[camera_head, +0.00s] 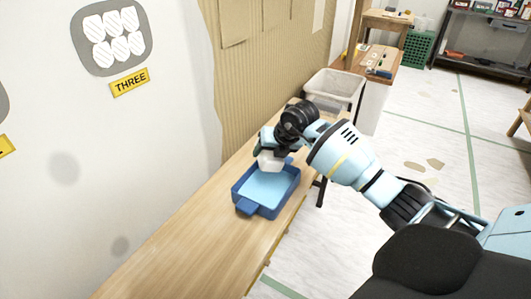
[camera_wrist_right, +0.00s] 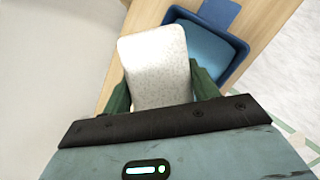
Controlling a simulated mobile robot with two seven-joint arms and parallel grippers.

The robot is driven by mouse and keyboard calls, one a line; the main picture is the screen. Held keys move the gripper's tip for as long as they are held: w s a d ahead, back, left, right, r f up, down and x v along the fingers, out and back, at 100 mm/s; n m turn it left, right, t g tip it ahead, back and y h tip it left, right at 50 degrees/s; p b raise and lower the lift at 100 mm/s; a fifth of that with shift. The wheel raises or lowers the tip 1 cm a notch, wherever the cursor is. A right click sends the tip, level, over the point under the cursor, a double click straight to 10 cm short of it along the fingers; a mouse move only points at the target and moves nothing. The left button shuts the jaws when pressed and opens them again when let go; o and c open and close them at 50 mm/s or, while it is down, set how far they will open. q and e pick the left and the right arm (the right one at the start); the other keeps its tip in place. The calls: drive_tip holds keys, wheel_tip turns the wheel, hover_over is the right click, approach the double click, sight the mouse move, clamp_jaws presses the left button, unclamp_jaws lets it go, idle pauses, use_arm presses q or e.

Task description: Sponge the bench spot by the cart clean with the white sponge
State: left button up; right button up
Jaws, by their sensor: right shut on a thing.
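My right gripper (camera_head: 271,151) is shut on the white sponge (camera_head: 269,161). It holds the sponge over the far end of the blue tray, near the bench's wall side; I cannot tell whether the sponge touches the tray. In the right wrist view the speckled sponge (camera_wrist_right: 157,66) sits between the green fingers (camera_wrist_right: 161,92). The blue tray (camera_head: 242,207), with a light-blue inside, rests on the wooden bench (camera_head: 190,238); it also shows in the wrist view (camera_wrist_right: 241,52). No spot shows clearly on the visible bench top; the arm hides part of its far end. My left gripper is out of view.
A white bin-like container (camera_head: 336,86) stands beyond the bench's far end. The white wall (camera_head: 140,150) runs along the bench's left side and bears grey smudges (camera_head: 65,168). The near bench top is clear. Open pale floor (camera_head: 440,120) lies to the right.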

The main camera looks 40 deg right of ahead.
drive_tip(key=shift+f, duration=0.1)
drive_tip(key=shift+s+f, duration=0.1)
drive_tip(key=shift+f+b, duration=0.9)
drive_tip(key=b, duration=0.3)
hover_over(269, 190)
wheel_tip(269, 190, down, 5)
drive_tip(key=shift+s, duration=0.1)
drive_tip(key=shift+f+b, duration=0.55)
drive_tip(key=shift+f, duration=0.35)
drive_tip(key=shift+f, duration=0.85)
drive_tip(key=shift+f, duration=0.2)
